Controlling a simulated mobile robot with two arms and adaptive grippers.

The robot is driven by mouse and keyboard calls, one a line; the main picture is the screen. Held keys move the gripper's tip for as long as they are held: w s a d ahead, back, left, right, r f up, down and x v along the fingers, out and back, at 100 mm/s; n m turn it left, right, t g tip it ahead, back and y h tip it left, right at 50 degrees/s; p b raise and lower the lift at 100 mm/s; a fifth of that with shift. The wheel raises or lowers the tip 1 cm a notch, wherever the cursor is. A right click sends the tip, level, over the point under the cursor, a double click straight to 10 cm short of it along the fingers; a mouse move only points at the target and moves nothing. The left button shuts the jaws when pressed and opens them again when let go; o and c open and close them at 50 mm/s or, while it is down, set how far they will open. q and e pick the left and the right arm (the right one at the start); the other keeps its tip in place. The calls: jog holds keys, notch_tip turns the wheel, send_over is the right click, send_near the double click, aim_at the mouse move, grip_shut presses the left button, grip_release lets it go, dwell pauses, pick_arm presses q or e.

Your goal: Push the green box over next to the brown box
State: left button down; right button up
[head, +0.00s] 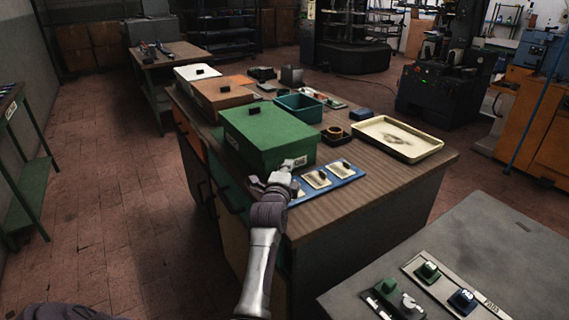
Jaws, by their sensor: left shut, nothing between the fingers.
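The green box (268,130) is a large lidded box with a small black handle, standing upright on the wooden-topped bench (385,182). The brown box (222,91) is orange-brown with a black handle and stands just behind it, to the left. The green box hides part of its near side, so I cannot tell how wide any gap is. My right gripper is not in view.
A white box (196,73) stands beyond the brown box. A blue board with pale plates (318,179) lies right of my gripper. A teal bin (298,107) and a cream tray (397,138) stand farther right. A grey table (480,250) fills the lower right.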

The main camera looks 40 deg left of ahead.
pick_arm(q)
jog(key=shift+w+a, duration=0.2)
jog(key=shift+a, duration=0.5)
jog(key=shift+w+a, duration=0.2)
jog(key=shift+a, duration=0.25)
jog(key=w+a, duration=0.1)
jog(key=a, duration=0.2)
jog(key=w+a+b, duration=0.1)
jog(key=a, duration=0.2)
jog(key=w+a+b, duration=0.1)
jog(key=a, duration=0.2)
jog(key=shift+w+f, duration=0.1)
jog(key=shift+w, duration=0.3)
jog(key=shift+w+a, duration=0.1)
jog(key=shift+a, duration=0.3)
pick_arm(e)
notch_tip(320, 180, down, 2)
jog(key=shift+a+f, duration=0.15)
pick_arm(q)
jog(key=shift+d, duration=0.1)
